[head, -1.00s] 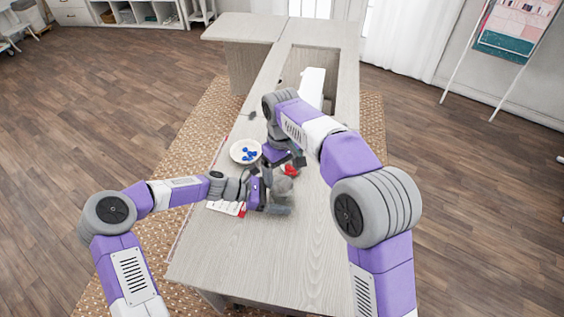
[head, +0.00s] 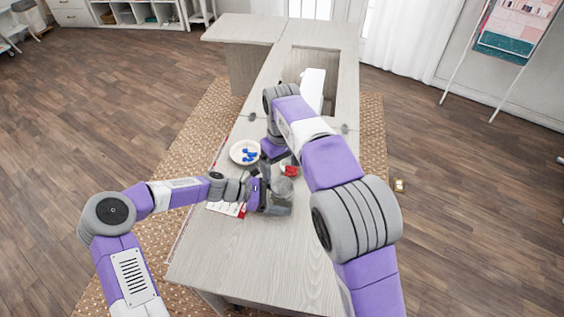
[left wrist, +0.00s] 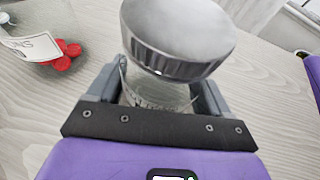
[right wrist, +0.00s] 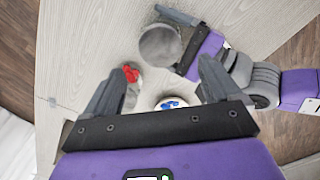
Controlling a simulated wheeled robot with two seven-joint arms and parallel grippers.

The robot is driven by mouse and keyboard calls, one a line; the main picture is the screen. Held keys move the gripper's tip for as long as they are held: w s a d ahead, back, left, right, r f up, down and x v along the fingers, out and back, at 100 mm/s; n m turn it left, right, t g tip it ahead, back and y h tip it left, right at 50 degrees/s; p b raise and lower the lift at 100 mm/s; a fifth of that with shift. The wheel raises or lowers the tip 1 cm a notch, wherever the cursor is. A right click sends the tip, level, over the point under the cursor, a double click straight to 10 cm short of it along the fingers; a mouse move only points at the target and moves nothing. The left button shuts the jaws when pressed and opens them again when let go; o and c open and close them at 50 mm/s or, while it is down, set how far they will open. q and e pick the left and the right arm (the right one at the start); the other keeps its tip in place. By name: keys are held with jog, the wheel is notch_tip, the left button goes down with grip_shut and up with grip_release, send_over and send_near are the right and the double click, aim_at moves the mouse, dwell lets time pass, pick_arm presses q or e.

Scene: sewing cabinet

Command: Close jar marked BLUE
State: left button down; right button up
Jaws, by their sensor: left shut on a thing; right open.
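A clear glass jar (left wrist: 155,101) is between the fingers of my left gripper (left wrist: 160,95) in the left wrist view. A wide silver lid (left wrist: 178,35) covers its mouth; I cannot tell whether it is seated or tightened. The jar's label is mostly hidden, so I cannot read BLUE. In the head view the lid (head: 282,187) shows beside my left gripper (head: 268,197). My right gripper (right wrist: 160,90) is open and empty; the lid (right wrist: 160,45) lies beyond its fingertips in the right wrist view.
A white bowl (head: 236,157) holds blue pieces (head: 249,153). A second labelled jar (left wrist: 35,28) with red pieces (left wrist: 66,54) stands close by. A white machine (head: 312,88) stands farther back. The near tabletop (head: 250,265) is clear.

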aim_at(282, 185)
notch_tip(282, 185, down, 7)
jog(key=shift+r, duration=0.1)
dwell(0.4)
jog(key=c, duration=1.1)
jog(key=o, duration=1.2)
jog(key=shift+o, duration=0.2)
notch_tip(282, 185, up, 12)
pick_arm(q)
grip_release()
